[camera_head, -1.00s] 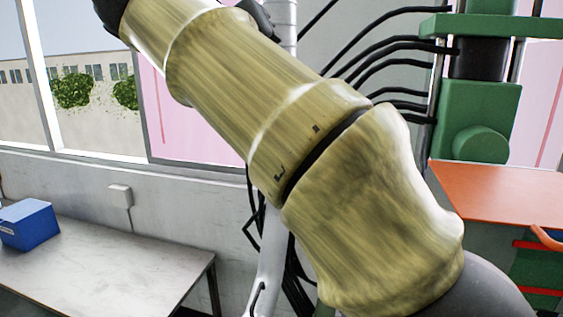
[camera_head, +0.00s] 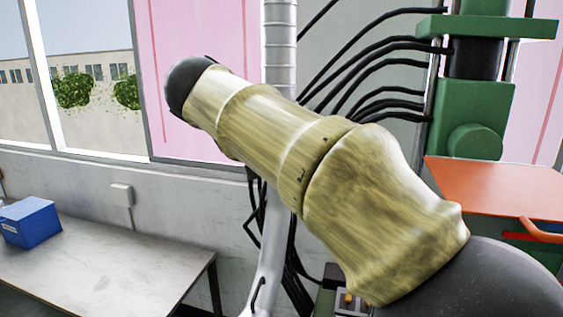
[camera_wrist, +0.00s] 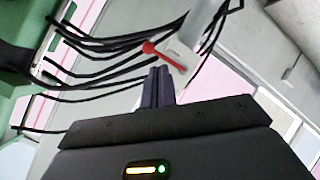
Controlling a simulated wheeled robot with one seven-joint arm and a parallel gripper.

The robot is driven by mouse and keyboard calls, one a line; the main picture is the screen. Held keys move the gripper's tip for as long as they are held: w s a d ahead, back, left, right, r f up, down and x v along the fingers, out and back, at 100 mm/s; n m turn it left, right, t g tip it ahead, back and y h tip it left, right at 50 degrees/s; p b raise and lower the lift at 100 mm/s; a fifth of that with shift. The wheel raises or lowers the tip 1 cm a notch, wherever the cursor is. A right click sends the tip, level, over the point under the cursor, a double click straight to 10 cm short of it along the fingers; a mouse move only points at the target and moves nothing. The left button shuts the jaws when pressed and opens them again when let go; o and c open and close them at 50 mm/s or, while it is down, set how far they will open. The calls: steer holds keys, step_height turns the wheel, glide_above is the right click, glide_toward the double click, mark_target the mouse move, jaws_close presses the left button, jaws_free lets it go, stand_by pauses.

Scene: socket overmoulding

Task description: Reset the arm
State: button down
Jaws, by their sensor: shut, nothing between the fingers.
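My gripper (camera_wrist: 159,72) shows in the wrist view, with its two dark fingers together and nothing between them. In the head view my arm, in a yellowish cover, slants across the middle and hides part of the wall and machine. My gripper is not visible in the head view.
A green machine (camera_head: 475,110) with black cables (camera_head: 385,70) stands at right, beside an orange-topped cabinet (camera_head: 490,188). A grey table (camera_head: 110,265) with a blue box (camera_head: 30,222) stands at lower left. A silver pipe (camera_head: 280,50) rises behind my arm.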

steer(key=d+f+g+y, duration=0.15)
steer(key=d+f, duration=0.25)
steer(key=f, duration=0.7)
steer(key=d+f+g+y, duration=0.1)
steer(key=d+f+g, duration=0.2)
steer(key=f, duration=0.8)
steer(key=s+d+f+m+g+y, duration=0.1)
steer(key=s+d+f+m+g, duration=0.1)
steer(key=s+d+f, duration=0.5)
steer(key=s+d+f+m+g+y, duration=0.2)
steer(key=s+d+f+m, duration=0.1)
steer(key=s+f, duration=0.8)
steer(key=s+b+x, duration=0.2)
steer(key=b+x, duration=0.8)
steer(key=x, duration=0.2)
steer(key=shift+d+f, duration=0.55)
steer(key=shift+f, duration=0.05)
steer(key=shift+w+h, duration=0.1)
steer(key=shift+h, duration=0.15)
steer(key=shift+w, duration=0.1)
steer(key=shift+d, duration=0.1)
